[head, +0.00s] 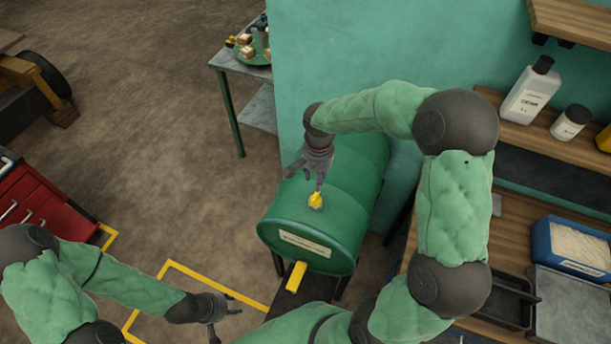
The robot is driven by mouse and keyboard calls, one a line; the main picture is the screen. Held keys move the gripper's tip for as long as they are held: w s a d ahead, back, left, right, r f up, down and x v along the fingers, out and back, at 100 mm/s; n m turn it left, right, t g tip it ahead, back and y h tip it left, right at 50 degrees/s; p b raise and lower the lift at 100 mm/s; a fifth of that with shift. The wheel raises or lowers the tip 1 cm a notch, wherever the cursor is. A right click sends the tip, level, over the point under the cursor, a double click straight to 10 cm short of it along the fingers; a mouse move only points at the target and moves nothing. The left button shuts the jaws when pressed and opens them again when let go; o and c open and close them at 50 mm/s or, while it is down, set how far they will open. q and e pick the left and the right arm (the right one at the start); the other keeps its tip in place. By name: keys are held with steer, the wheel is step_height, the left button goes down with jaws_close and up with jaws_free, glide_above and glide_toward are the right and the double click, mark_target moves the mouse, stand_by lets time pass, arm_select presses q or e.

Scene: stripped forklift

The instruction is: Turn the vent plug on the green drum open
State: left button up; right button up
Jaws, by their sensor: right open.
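The green drum (322,228) lies on its side on a dark stand, with a pale label on its front end. The small yellow vent plug (315,201) sits on top of the drum near its front end. My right gripper (319,186) points down right above the plug, its fingers open at or just over it. Whether they touch the plug is too small to tell. My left gripper (226,308) is low at the left of the drum, away from it. Its finger opening is not clear.
A yellow part (296,276) sticks out below the drum's front end. A teal wall (330,60) stands behind. A wooden shelf with bottles (530,92) and a blue bin (574,246) are at the right. A red cabinet (35,205) is at the left. The floor between is clear.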

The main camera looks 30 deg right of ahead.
mark_target(317, 196)
steer(key=shift+w, duration=0.2)
steer(key=shift+s+f, duration=0.2)
steer(key=shift+s, duration=0.05)
steer(key=f, duration=0.9)
steer(key=shift+s+f+p, duration=0.15)
steer(key=shift+s+p, duration=0.15)
steer(key=shift+p, duration=0.1)
steer(key=shift+w+f, duration=0.15)
steer(key=shift+f, duration=0.15)
jaws_close()
